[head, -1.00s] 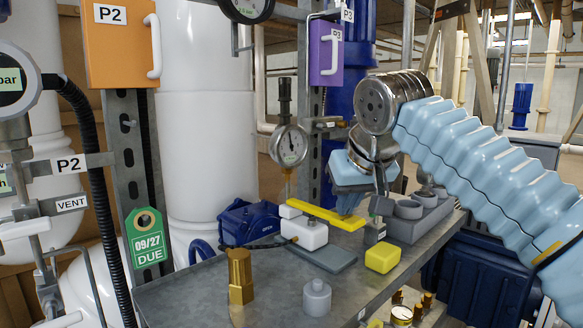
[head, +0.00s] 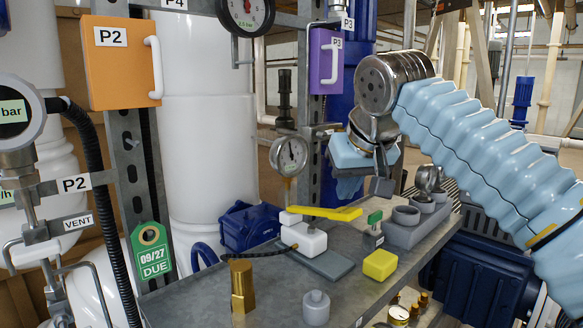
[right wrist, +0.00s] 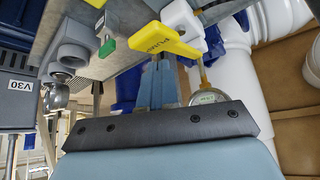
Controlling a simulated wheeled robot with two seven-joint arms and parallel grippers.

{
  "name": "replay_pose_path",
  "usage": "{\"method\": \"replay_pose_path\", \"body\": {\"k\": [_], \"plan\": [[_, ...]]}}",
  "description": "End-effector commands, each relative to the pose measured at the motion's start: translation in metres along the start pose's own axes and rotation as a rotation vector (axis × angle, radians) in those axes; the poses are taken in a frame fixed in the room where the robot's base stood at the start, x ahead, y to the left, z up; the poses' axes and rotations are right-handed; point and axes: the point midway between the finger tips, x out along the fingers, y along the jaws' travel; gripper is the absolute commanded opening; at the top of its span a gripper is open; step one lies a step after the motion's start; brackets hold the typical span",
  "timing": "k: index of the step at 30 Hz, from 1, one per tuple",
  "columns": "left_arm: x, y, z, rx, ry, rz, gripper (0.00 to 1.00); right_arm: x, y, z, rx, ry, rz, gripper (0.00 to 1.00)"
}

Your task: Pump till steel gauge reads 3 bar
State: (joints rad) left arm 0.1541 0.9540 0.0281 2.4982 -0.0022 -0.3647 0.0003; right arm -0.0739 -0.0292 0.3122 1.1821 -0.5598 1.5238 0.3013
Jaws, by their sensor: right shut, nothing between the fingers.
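The steel gauge (head: 290,155) stands on a brass stem behind the hand pump, its needle pointing roughly upward; its figures are too small to read. It also shows in the right wrist view (right wrist: 207,97). The pump has a white body (head: 303,238) and a yellow lever (head: 328,213), about level. My right gripper (head: 348,190) is shut and empty, pointing down just above the lever's free end. In the right wrist view the fingers (right wrist: 157,80) lie close by the yellow lever (right wrist: 163,40); I cannot tell whether they touch it. My left gripper is not in view.
On the grey bench (head: 270,285) stand a brass fitting (head: 241,287), a grey knobbed weight (head: 316,307), a yellow block (head: 380,264) and a grey holder with round cups (head: 408,222). A blue case (head: 245,227) lies behind. An orange box (head: 120,62) hangs at left.

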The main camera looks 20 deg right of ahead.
Motion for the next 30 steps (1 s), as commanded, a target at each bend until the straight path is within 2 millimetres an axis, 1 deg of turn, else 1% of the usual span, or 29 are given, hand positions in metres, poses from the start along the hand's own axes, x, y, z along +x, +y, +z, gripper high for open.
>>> {"method": "replay_pose_path", "body": {"k": [16,30], "plan": [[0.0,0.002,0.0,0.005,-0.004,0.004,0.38,0.0,0.0,0.0,0.0,0.001,0.0,0.0],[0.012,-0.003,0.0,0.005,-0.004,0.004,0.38,0.012,0.0,0.008,0.001,0.001,0.0,0.0]]}}
